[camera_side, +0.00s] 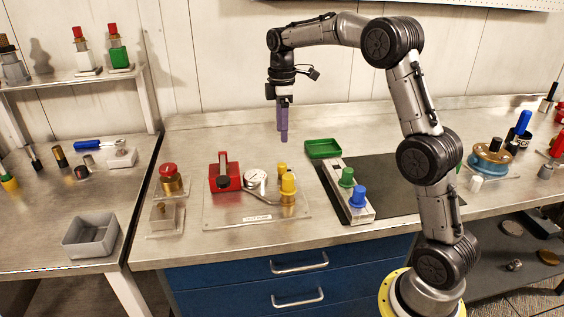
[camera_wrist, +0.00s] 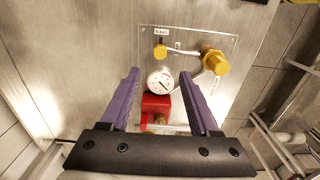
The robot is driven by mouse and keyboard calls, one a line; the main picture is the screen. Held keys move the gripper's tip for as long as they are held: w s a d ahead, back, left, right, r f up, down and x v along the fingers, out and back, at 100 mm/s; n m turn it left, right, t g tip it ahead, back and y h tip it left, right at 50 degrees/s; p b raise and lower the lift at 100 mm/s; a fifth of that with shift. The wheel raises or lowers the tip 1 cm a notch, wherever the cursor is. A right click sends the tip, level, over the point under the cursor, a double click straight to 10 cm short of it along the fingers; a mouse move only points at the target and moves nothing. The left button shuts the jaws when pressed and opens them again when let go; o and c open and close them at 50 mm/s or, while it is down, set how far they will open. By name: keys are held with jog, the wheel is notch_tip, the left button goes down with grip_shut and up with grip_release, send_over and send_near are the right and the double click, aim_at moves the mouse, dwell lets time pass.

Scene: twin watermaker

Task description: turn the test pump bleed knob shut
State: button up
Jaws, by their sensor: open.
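The test pump assembly sits on a clear plate (camera_side: 225,213) on the bench: a red block (camera_side: 224,177), a white round gauge (camera_side: 255,179), a small yellow knob (camera_side: 282,168) and a larger yellow knob (camera_side: 288,184) on a brass body. The wrist view shows the small yellow knob (camera_wrist: 160,51), the larger one (camera_wrist: 215,62), the gauge (camera_wrist: 160,81) and the red block (camera_wrist: 155,107). Which yellow knob is the bleed knob I cannot read. My gripper (camera_side: 284,137) points down, open and empty, above and behind the assembly, its purple fingers (camera_wrist: 160,74) apart from both knobs.
Right of the plate stands a block with a green knob (camera_side: 347,177) and a blue knob (camera_side: 357,196), on a dark mat (camera_side: 393,172). A green tray (camera_side: 323,149) lies behind it. A red-topped brass fitting (camera_side: 170,178) stands left. Bench space behind the assembly is clear.

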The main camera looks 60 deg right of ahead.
aim_at(282, 164)
notch_tip(282, 164, down, 11)
dwell(0.4)
grip_shut()
